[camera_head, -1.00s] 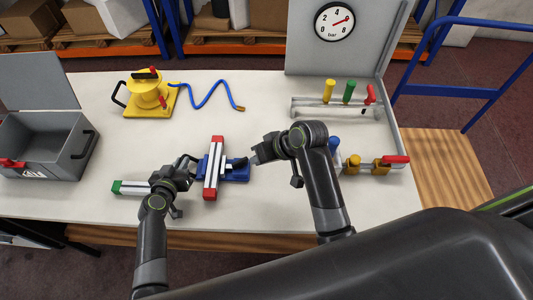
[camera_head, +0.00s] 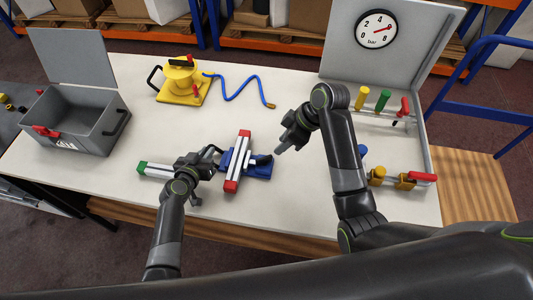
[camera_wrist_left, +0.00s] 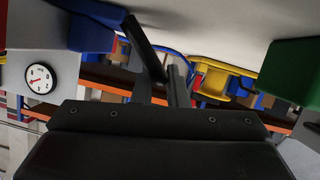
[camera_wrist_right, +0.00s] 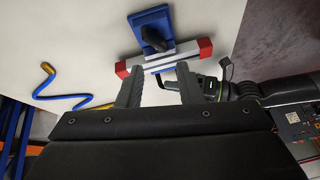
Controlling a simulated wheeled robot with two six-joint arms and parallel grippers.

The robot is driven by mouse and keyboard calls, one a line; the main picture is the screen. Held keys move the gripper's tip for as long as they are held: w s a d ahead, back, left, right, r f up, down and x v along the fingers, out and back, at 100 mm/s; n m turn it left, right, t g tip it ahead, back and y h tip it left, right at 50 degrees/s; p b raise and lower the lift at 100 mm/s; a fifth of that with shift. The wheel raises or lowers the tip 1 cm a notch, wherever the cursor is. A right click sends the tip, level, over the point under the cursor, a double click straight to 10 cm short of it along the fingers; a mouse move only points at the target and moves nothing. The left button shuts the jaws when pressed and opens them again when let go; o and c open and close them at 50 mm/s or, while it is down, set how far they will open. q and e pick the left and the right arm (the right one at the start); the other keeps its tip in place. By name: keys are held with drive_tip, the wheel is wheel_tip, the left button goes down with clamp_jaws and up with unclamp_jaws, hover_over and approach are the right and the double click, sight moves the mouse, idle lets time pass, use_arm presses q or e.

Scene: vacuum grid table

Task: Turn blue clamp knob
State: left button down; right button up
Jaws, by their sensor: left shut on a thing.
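The blue clamp (camera_head: 258,170) lies on the table, with a black knob or lever (camera_head: 264,159) on its right part. It also shows at the top of the right wrist view (camera_wrist_right: 150,18). A silver bar with red ends (camera_head: 238,163) crosses it. A second silver bar with a green end (camera_head: 156,171) runs left from the clamp.
A grey case (camera_head: 75,115) stands at the left. A yellow device (camera_head: 182,82) with a blue hose (camera_head: 235,90) is behind. A clamp rack (camera_head: 375,115) and a gauge panel (camera_head: 390,55) stand at the right. Table around the clamp's front is free.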

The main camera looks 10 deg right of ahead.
sight(265, 157)
drive_tip(key=a+f+n, duration=0.1)
drive_tip(key=f+n, duration=0.1)
drive_tip(key=f, duration=0.1)
drive_tip(key=w+a+f+n+g, duration=0.1)
drive_tip(key=a+f+n, duration=0.1)
drive_tip(key=f+n, duration=0.1)
drive_tip(key=w+a+f+n+g, duration=0.1)
drive_tip(key=f+n, duration=0.2)
drive_tip(key=shift+w+a+f+h, duration=0.15)
drive_tip(key=shift+a+h, duration=0.2)
drive_tip(key=shift+h, duration=0.05)
drive_tip(key=shift+c, duration=0.3)
clamp_jaws()
